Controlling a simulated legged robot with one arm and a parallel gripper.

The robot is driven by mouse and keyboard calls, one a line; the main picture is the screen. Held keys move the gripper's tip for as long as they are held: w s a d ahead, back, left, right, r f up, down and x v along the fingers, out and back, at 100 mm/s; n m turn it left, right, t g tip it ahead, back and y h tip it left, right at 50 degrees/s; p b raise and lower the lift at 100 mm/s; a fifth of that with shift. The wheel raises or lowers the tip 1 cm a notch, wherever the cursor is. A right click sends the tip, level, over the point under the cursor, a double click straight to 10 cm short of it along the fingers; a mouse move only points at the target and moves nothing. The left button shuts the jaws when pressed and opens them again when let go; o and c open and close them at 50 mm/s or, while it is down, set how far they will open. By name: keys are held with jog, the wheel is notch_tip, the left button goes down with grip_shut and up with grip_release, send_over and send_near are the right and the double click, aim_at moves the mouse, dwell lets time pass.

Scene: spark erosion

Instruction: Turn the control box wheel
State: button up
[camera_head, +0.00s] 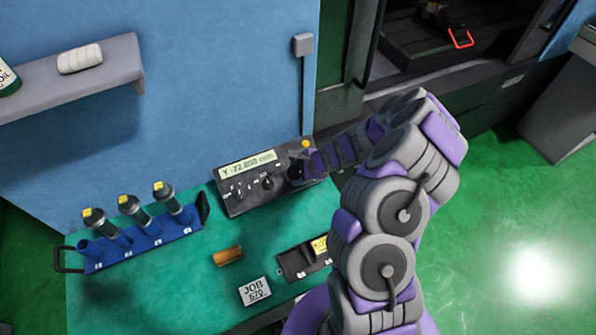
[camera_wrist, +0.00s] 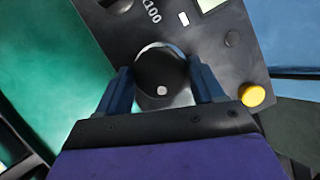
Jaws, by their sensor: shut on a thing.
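The control box (camera_head: 235,199) is a dark box with a lit display reading a Y value, standing on the green bench against the blue wall. Its black wheel (camera_wrist: 160,72) has a pale dot on its face and sits between the fingers in the wrist view. In the head view the wheel is at the box's right end, largely hidden by my gripper (camera_head: 303,171). In the wrist view my gripper (camera_wrist: 163,92) has one blue finger on each side of the wheel and is shut on it. A yellow button (camera_wrist: 252,95) is right of the fingers.
A blue rack (camera_head: 150,238) with several grey tool holders stands left on the bench. A grey shelf (camera_head: 110,73) juts from the wall.

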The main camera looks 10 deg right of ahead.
jog(key=o, duration=0.9)
jog(key=shift+w+f, duration=0.1)
jog(key=shift+c, duration=0.2)
jog(key=p+v, duration=0.2)
jog(key=v, duration=1.5)
